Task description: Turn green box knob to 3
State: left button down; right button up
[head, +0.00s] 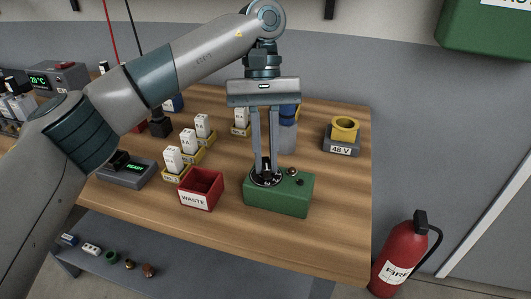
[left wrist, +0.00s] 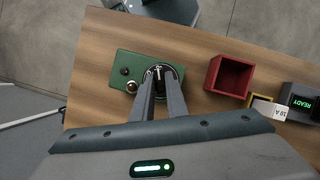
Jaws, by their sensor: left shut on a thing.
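The green box (head: 285,200) sits near the front right of the wooden table; it also shows in the left wrist view (left wrist: 128,68). Its knob (left wrist: 158,73) stands on a round black dial (head: 262,179) on the box's top. My left gripper (head: 266,168) points down from above and is shut on the knob, its two long fingers on either side. The fingers hide part of the knob and dial, and I cannot read which number the knob points to. Two smaller parts, one brass-coloured and one dark, are on the box beside the dial. My right gripper is not in view.
A red waste bin (head: 201,190) stands just left of the green box. Several white blocks in yellow holders (head: 173,162) and a grey device (head: 127,172) stand further left. A 48 V block (head: 342,140) is at the back right. The table's front edge is close.

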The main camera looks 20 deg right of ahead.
pick_arm(q)
jog(key=c, duration=1.7)
grip_release()
jog(key=shift+c, duration=0.2)
jog(key=shift+r, duration=0.15)
jog(key=shift+w+r, duration=0.3)
jog(key=shift+r, duration=0.2)
jog(key=p+v, duration=0.7)
jog(key=v, duration=0.9)
jog(key=shift+p, duration=0.3)
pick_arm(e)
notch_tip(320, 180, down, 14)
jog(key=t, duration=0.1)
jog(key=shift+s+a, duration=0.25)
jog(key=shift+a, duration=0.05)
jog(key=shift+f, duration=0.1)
